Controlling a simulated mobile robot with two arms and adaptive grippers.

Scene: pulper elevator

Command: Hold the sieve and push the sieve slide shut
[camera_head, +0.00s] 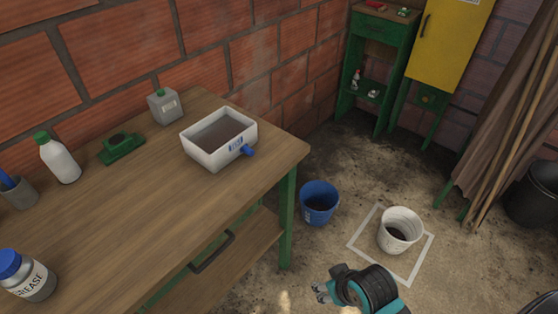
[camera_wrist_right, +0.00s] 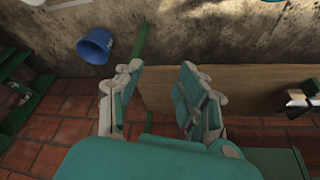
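A white rectangular box (camera_head: 190,152) with dark contents stands on the wooden table in the head view. I take it to be the sieve. A blue knob-like piece (camera_head: 248,152) sticks out of its near right side, below a blue label; it may be the slide. I cannot tell how far in it is. My right gripper (camera_head: 321,292) is low in the head view, right of the table and well apart from the box. In the wrist view its two fingers (camera_wrist_right: 158,98) are spread with nothing between them. My left gripper is not in view.
The table (camera_head: 150,215) also holds a grey can (camera_head: 165,106), a green-capped bottle (camera_head: 59,160), a green tool (camera_head: 121,148) and a grease jar (camera_head: 28,278). A blue bucket (camera_head: 319,203) and a white bucket (camera_head: 399,230) stand on the floor near my right arm.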

